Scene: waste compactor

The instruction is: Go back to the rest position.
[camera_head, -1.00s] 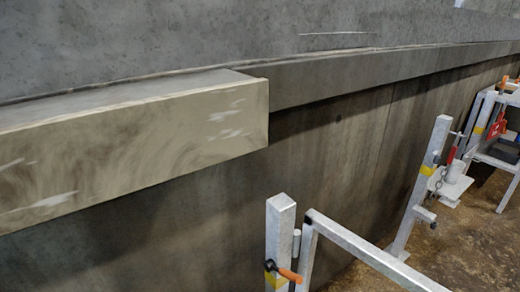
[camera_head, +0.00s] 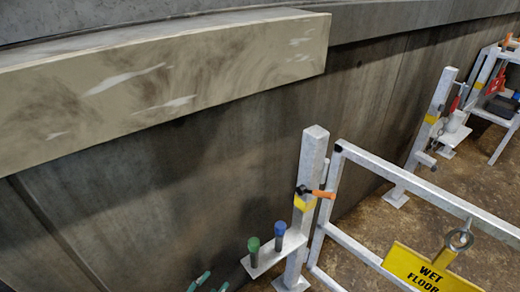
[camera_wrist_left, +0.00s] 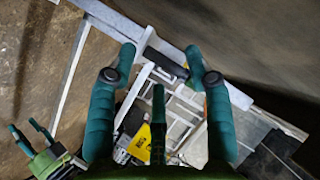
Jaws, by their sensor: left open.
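My left gripper (camera_wrist_left: 160,52) is open and empty in the left wrist view, its two green fingers standing apart. Below it in that view are the white metal gate frame and the yellow wet floor sign (camera_wrist_left: 139,145). Two teal tips at the bottom edge of the head view (camera_head: 211,284) look like those of my left gripper; the rest is cut off. My right gripper (camera_wrist_left: 27,125) seems to show at the far left of the wrist view, its two fingers apart and nothing seen between them.
A white gate (camera_head: 430,200) carries a yellow wet floor sign (camera_head: 428,268). Its post (camera_head: 310,165) has an orange-handled latch and a small shelf (camera_head: 268,258) with green-topped and blue-topped pegs. A concrete ledge (camera_head: 160,82) juts from the wall. A white stand (camera_head: 495,103) is far right.

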